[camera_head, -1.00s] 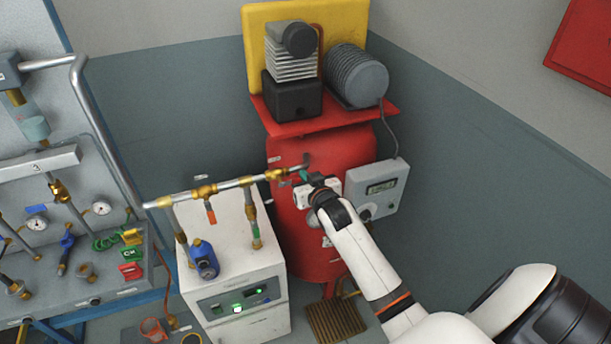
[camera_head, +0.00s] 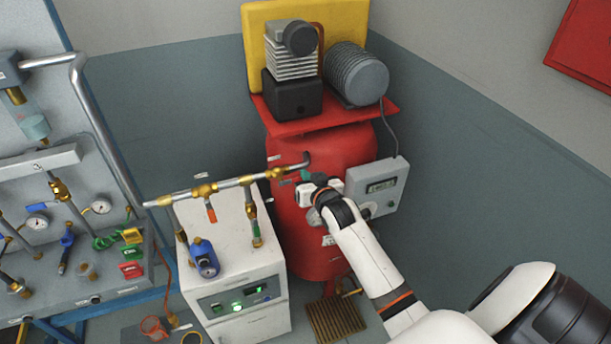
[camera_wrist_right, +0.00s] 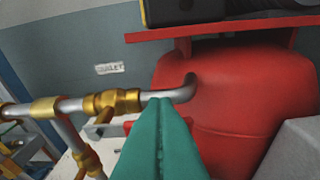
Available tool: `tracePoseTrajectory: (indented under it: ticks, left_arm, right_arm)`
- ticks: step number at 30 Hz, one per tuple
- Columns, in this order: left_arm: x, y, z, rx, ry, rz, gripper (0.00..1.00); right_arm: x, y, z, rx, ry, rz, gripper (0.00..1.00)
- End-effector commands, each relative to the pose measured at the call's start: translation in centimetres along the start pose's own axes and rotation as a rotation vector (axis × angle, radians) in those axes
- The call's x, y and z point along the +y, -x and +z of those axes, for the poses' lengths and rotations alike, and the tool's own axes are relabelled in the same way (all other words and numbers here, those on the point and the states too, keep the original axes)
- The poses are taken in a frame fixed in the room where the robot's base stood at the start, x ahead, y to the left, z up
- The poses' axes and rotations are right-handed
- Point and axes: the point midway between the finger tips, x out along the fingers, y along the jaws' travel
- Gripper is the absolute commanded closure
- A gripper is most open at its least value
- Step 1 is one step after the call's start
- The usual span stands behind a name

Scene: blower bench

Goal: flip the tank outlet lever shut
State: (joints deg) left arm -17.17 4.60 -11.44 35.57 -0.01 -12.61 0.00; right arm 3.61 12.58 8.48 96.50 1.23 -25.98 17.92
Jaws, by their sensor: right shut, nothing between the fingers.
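The red tank (camera_head: 345,150) stands at the back; its grey outlet pipe (camera_head: 296,169) bends out of the upper left side. A brass valve (camera_head: 277,173) sits on that pipe. In the right wrist view the brass valve (camera_wrist_right: 118,101) is left of the fingers and the pipe bend (camera_wrist_right: 180,92) is just above their tips. I cannot make out the tank outlet lever in either view. My right gripper (camera_head: 305,176), with teal fingers, is shut and empty just below the pipe by the tank. The fingers (camera_wrist_right: 160,110) are pressed together; contact cannot be told. My left gripper is not in view.
A white dryer cabinet (camera_head: 232,281) stands left of the tank, with brass-fitted pipes, an orange lever (camera_head: 211,214) and a green lever (camera_head: 257,230) above it. A grey control box (camera_head: 389,191) is on the tank's right. A gauge bench (camera_head: 70,285) is at left.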

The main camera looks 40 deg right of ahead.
Motion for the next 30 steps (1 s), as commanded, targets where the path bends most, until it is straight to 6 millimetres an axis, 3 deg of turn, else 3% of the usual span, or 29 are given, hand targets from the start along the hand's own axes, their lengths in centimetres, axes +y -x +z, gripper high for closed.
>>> tracePoseTrajectory:
  ticks: [14, 30]
  left_arm:
    - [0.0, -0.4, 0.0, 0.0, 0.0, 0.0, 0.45]
    - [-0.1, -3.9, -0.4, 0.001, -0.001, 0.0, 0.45]
  right_arm:
    - [-0.7, -0.4, -2.0, 0.009, -0.245, 0.058, 1.0]
    - [-0.6, -1.3, -5.5, 0.007, -0.746, 0.184, 1.0]
